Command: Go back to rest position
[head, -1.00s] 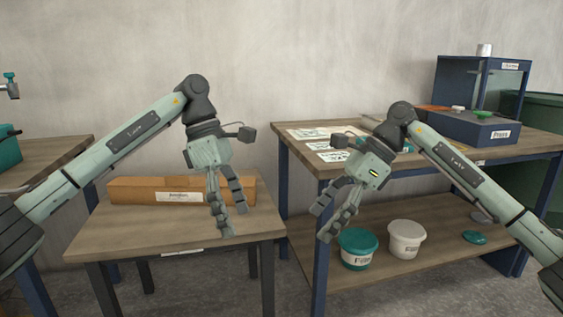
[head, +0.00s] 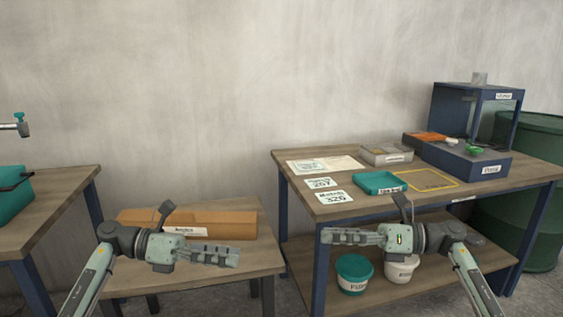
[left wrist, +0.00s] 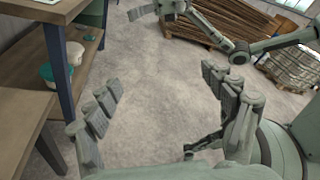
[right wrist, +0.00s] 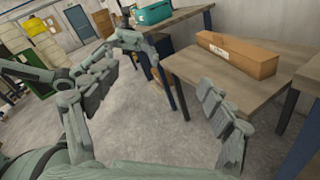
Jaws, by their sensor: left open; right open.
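My left gripper (head: 222,255) is low in the head view, pointing right, in front of the small wooden table (head: 225,276). Its fingers are spread in the left wrist view (left wrist: 165,108), with only floor between them. My right gripper (head: 338,237) points left, in front of the large workbench's lower shelf. The right wrist view shows its fingers (right wrist: 158,100) wide apart and empty. The two grippers face each other with a gap between them.
A cardboard box (head: 225,222) lies on the small table. Tubs (head: 354,273) stand below. Open floor (left wrist: 160,140) lies between my arms.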

